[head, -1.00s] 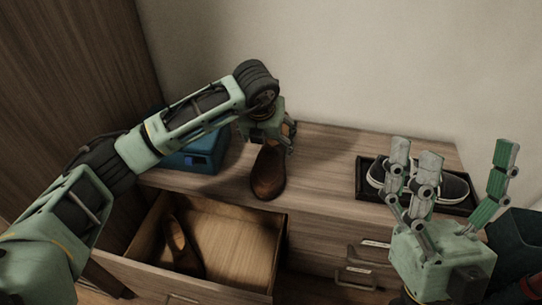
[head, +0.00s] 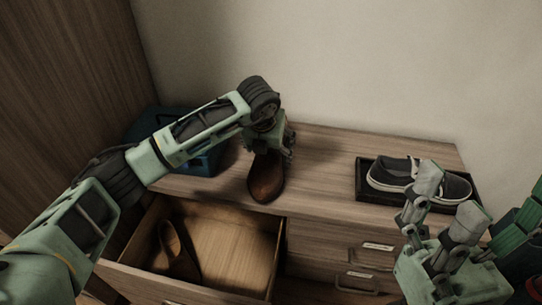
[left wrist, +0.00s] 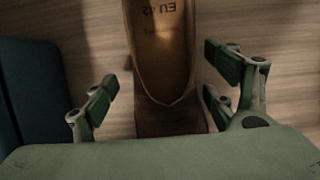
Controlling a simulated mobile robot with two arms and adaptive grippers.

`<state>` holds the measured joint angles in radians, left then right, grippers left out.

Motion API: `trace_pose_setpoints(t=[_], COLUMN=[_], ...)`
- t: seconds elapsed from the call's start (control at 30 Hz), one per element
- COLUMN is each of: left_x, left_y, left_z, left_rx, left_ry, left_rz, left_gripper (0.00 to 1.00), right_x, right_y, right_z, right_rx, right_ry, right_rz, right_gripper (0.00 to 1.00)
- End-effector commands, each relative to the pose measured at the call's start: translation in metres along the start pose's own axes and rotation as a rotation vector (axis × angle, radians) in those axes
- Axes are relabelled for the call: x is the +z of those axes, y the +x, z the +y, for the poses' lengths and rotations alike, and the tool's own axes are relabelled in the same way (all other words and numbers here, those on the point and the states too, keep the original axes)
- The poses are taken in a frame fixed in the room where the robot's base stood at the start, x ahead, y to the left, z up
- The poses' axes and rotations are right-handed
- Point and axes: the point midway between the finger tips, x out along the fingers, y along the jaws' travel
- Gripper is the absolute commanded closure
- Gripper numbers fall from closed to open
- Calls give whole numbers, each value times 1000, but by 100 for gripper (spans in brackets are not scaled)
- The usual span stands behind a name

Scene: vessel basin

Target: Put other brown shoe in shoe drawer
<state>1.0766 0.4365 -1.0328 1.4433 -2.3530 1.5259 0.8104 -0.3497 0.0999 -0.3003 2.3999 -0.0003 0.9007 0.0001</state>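A brown shoe (head: 266,180) stands on the dresser top, toe toward the drawer. My left gripper (head: 272,146) is over its heel end. In the left wrist view, the open fingers of the left gripper (left wrist: 162,78) lie either side of the shoe (left wrist: 160,45), with visible gaps. The other brown shoe (head: 176,252) is inside the pulled-out drawer (head: 235,252), at its left side. My right gripper (head: 478,212) is open and empty at the lower right, partly cut off by the frame.
A blue box (head: 205,160) stands left of the shoe, behind my left arm. A dark tray (head: 368,190) with black-and-white sneakers (head: 392,174) is on the right of the dresser top (head: 318,165). The drawer's right half is free. Closed drawers with handles are to its right.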

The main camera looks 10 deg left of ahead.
Motion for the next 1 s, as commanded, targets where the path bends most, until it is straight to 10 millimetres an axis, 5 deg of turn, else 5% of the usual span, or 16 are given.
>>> trace_pose_setpoints(t=[0.67,1.0], left_x=[0,3], left_y=[1,-6], left_z=[4,4], left_rx=[8,8], left_ry=[-2,-2], left_rz=[1,1], left_gripper=[85,86], right_x=[0,-1], right_y=[0,4], right_z=[0,0], right_rx=[0,0], right_ry=[0,0], right_rz=[-1,-1], right_gripper=[20,20])
